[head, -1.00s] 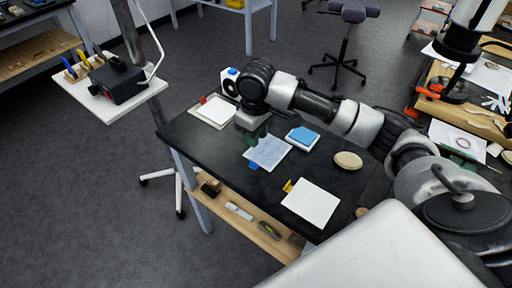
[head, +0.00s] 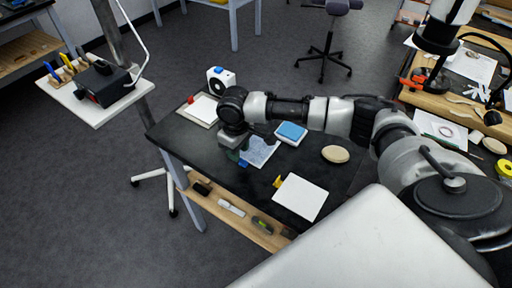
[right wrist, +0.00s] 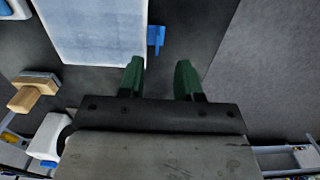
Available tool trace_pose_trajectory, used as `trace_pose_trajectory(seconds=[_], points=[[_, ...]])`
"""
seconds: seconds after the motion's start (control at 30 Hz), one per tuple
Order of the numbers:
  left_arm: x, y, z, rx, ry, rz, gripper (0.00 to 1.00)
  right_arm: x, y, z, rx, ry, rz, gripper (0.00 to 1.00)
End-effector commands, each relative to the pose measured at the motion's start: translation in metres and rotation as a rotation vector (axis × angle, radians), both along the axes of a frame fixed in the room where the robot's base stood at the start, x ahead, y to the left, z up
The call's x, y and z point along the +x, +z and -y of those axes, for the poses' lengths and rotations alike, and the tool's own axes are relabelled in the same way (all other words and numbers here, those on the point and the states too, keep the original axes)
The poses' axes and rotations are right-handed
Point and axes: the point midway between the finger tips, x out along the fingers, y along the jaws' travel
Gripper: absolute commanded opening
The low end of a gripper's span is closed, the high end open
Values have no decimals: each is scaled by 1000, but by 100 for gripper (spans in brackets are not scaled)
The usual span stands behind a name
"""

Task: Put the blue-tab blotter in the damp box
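A pale blue sheet, the blotter (head: 262,151), lies flat on the black table. Its blue tab (right wrist: 155,38) sticks out from one edge in the right wrist view; in the head view my gripper mostly covers it. My right gripper (right wrist: 159,78) is open and empty, its two green fingers pointing at the tab and apart from it. In the head view the right gripper (head: 238,152) hangs over the left part of the blotter. A small white item with a blue top (head: 291,132) sits beyond the blotter; I cannot tell which thing is the damp box. My left gripper is out of view.
On the black table (head: 180,138) lie a white sheet with a yellow tab (head: 300,197), a red-tabbed white sheet (head: 202,110) and an oval tan piece (head: 335,154). A white device with a black disc (head: 222,78) stands at the back. A wooden shelf (head: 240,222) holds small tools below.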

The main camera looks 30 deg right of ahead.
Motion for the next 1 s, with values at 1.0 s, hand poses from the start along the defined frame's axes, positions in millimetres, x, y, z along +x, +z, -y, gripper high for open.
trace_pose_trajectory(seconds=[1.0], points=[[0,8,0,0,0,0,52,2,-39,3,0,0,0,0]])
